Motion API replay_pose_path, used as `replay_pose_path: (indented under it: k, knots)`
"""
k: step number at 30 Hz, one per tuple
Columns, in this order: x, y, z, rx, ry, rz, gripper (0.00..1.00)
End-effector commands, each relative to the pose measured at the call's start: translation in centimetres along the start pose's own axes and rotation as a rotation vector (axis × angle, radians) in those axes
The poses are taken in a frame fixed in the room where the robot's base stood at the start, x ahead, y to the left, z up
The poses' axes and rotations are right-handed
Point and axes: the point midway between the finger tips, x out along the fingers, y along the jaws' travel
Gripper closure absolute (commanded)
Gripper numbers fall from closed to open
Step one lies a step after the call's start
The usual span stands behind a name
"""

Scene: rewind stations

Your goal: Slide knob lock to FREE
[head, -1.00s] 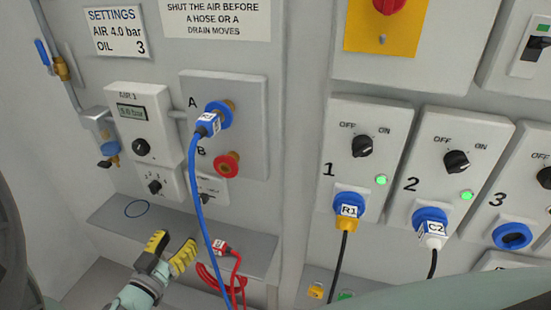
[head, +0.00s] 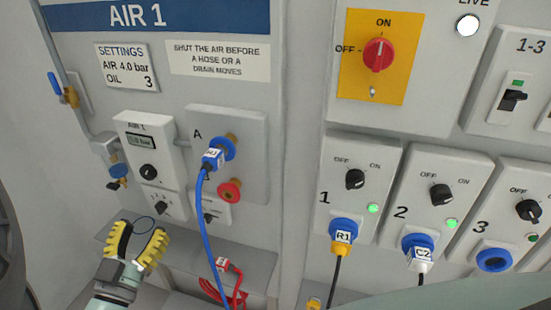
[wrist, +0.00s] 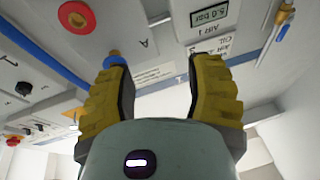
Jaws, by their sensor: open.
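The AIR 1 unit (head: 133,165) is a pale box on the left of the wall, with a small display (head: 141,140) and a black round knob (head: 148,172). The wrist view shows its display (wrist: 209,14) reading 5.0 bar. A smaller panel (head: 162,204) with a black control sits just below it. I cannot tell which part is the knob lock, nor read its position. My gripper (head: 141,229), with yellow-and-black fingers, is open and empty, below and in front of the unit, touching nothing visible. It also shows in the wrist view (wrist: 162,65).
A blue hose (head: 200,230) hangs from port A, right of my gripper. A red port (head: 230,191) is below it. A grey shelf (head: 250,258) with a coiled red hose (head: 230,290) lies underneath. A valve and pipe (head: 117,172) stand left of the unit.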

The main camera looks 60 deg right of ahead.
Motion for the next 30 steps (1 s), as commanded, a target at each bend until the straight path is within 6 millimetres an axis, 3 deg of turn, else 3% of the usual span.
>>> replay_pose_path:
  k: [1,6,12,19,26,27,30]
  knots:
    - [0.1,-0.2,-1.4,0.005,0.013,-0.009,0.47]
    - [0.3,-0.6,-4.5,0.019,0.062,-0.036,0.47]
    - [0.5,-1.0,-7.0,0.027,0.104,-0.062,0.47]
    - [0.5,-1.1,-8.1,0.03,0.124,-0.074,0.47]
    - [0.5,-1.1,-8.1,0.03,0.125,-0.074,0.47]
    - [0.5,-1.1,-8.1,0.03,0.125,-0.074,0.43]
    - [0.3,-1.8,-7.6,0.017,0.115,-0.107,0.47]
